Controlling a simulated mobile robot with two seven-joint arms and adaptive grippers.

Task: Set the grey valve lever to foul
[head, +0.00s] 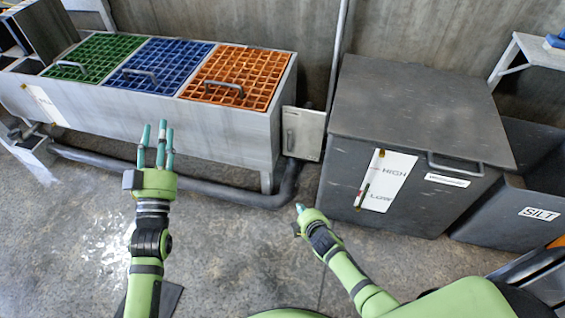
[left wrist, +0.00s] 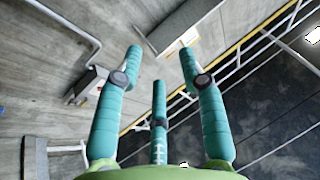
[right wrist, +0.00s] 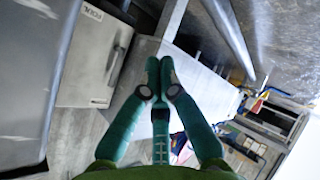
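The grey valve lever (head: 290,140) is a small upright handle on a pale panel (head: 308,132) between the grated tank and the dark bin. In the right wrist view the panel (right wrist: 88,85) is at upper left, with the word FOUL near its top and the lever (right wrist: 112,62) on its face. Its exact setting is hard to read. My right gripper (head: 300,209) is below and apart from the panel, its fingertips together (right wrist: 160,68) with nothing seen between them. My left gripper (head: 158,132) is raised in front of the tank, fingers spread (left wrist: 160,70) and empty.
The long tank (head: 215,130) has green, blue and orange grates with handles. A dark bin (head: 420,110) with a HIGH/LOW gauge (head: 388,180) stands right of the panel, beside a SILT bin (head: 500,225). A pipe (head: 225,192) runs low along the tank.

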